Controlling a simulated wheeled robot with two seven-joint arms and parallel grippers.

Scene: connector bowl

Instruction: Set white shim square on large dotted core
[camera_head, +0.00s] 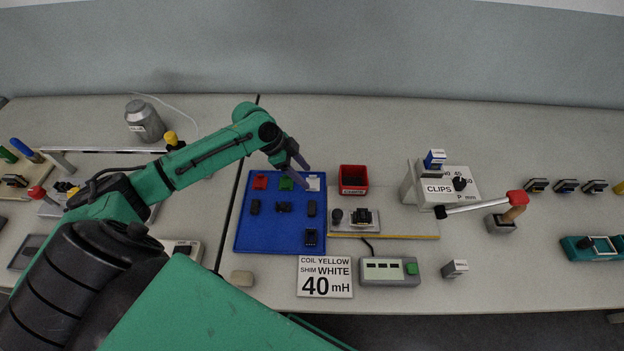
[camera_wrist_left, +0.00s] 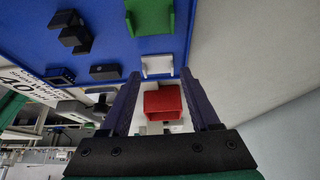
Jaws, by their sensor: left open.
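The white shim (camera_head: 314,184) lies at the far right corner of the blue tray (camera_head: 240,236), beside a green shim (camera_head: 286,184) and a red one (camera_head: 260,181). It is a white piece with raised ends in the left wrist view (camera_wrist_left: 157,66). My left gripper (camera_head: 304,176) is open and empty above that corner; in the left wrist view its fingers (camera_wrist_left: 160,76) stand either side of the shim's line, apart from it. Several black cores lie on the tray, one (camera_head: 311,238) near its front right. I cannot tell which is the large dotted one. My right gripper is not in view.
A red bin (camera_head: 353,180) stands right of the tray. A fixture (camera_head: 361,218) holding a dark part, a meter (camera_head: 390,271) and a sign reading coil yellow, shim white, 40 mH (camera_head: 325,277) are nearby. A clips stand with lever (camera_head: 447,187) is farther right.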

